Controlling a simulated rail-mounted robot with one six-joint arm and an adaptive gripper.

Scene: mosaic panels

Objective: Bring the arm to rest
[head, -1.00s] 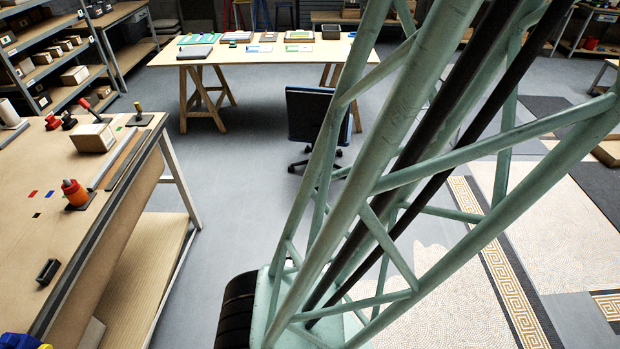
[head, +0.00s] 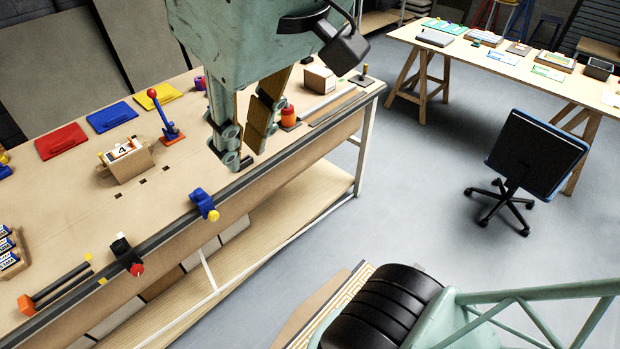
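My gripper (head: 244,140) hangs from the pale green arm end at the top middle of the head view, over the wooden workbench (head: 95,200). Its fingers, with tan pads, point down and stand apart, with a gap between them. I see nothing held in the gap. The fingertips appear near the bench's front edge; their exact height above it is hard to tell. Part of my green arm frame shows at the lower right.
Right are open grey floor, an office chair (head: 535,155) and a trestle table (head: 455,47).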

